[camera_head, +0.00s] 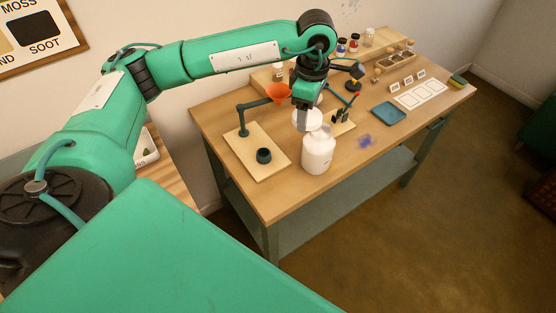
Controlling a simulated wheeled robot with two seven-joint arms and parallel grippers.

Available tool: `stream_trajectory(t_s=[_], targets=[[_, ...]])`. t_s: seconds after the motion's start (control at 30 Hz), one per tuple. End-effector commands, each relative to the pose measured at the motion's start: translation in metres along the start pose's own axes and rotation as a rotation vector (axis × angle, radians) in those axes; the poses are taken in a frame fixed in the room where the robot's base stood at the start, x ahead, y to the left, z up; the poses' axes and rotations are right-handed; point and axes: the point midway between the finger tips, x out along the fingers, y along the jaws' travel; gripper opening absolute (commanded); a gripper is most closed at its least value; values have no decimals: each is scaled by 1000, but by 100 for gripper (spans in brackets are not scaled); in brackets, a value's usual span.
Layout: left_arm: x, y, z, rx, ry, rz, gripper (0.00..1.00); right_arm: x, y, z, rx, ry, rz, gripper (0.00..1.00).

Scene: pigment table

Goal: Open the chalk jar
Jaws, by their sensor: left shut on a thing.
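The chalk jar (318,156) is a white, rounded jar standing upright near the front edge of the wooden table. Its neck shows at the top. My left gripper (303,122) reaches down from above, just behind and to the left of the neck. It is shut on a white round lid (314,117), which appears apart from the jar, up and to the left of its neck. The fingers hide part of the lid. The inside of the jar is not visible. My right gripper is out of view.
An orange funnel (278,91) on a stand is left of the gripper, with a small dark cup (264,156) on its board. Bare table (352,160) lies right of the jar, near a purple stain.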

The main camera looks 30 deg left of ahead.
Motion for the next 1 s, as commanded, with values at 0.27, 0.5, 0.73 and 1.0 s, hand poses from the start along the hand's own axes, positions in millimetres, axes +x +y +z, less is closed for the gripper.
stream_trajectory(t_s=[0.27,0.5,0.73,1.0], targets=[[8,16,-17,-616,-1,-2,37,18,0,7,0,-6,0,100],[14,28,-33,-1152,-1,-3,37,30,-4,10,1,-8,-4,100],[21,38,-51,-1666,0,-3,37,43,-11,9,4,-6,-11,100],[29,48,-74,-2271,1,-3,37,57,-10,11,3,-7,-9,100]])
